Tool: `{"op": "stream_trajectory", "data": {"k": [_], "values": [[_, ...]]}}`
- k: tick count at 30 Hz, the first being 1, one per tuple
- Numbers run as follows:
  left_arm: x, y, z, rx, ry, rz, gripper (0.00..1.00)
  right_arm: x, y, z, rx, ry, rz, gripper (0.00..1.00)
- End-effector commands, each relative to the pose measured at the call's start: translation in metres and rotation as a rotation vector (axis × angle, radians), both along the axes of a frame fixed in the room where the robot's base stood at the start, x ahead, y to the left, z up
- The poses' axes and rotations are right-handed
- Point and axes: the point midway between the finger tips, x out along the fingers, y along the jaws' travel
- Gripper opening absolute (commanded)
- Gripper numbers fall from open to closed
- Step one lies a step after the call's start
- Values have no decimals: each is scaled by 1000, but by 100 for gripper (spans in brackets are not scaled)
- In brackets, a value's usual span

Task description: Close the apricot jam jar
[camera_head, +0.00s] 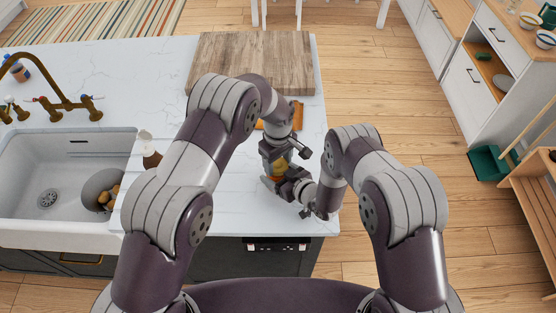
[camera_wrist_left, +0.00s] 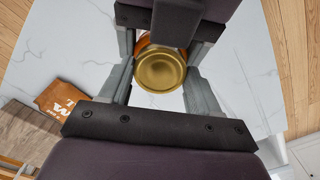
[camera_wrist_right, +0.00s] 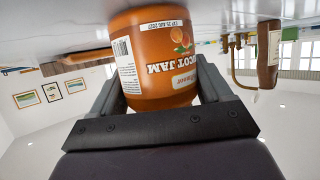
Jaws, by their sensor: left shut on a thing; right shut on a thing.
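The apricot jam jar (camera_head: 278,169) is at the right part of the white counter, largely hidden by my grippers in the head view. In the right wrist view the jar (camera_wrist_right: 155,60) shows upside down, with orange contents and a label, between the fingers of my right gripper (camera_wrist_right: 165,95). My right gripper (camera_head: 287,182) is shut on the jar body from the near side. A gold lid (camera_wrist_left: 160,70) lies between the fingers of my left gripper (camera_wrist_left: 158,85), which is shut on it from above. Whether the lid touches the jar rim is hidden.
An orange-brown packet (camera_head: 297,116) lies behind the grippers, with a wooden board (camera_head: 250,62) beyond it. A brown bottle (camera_head: 150,153) with a pale cap stands left, beside the sink (camera_head: 65,147). The counter's right edge (camera_head: 325,130) is close to the jar.

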Motion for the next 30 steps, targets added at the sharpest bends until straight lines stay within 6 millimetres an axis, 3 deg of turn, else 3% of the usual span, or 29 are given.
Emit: {"op": "stream_trajectory", "data": {"k": [6, 15, 16, 18, 30], "values": [[0, 0, 0, 0, -1, -426, 26, 1, 0, 1, 1, -2, 0, 0], [0, 0, 0, 0, 0, -484, 26, 0, 0, 1, 1, -2, -1, 0], [0, 1, 0, 0, 0, -483, 69, 1, 0, 1, 1, -2, -1, 0], [0, 0, 0, 0, 0, -483, 88, 1, 0, 1, 1, -2, -1, 0], [1, 0, 7, 0, -2, -481, 88, 0, 0, 1, 1, -2, 0, 0]]}}
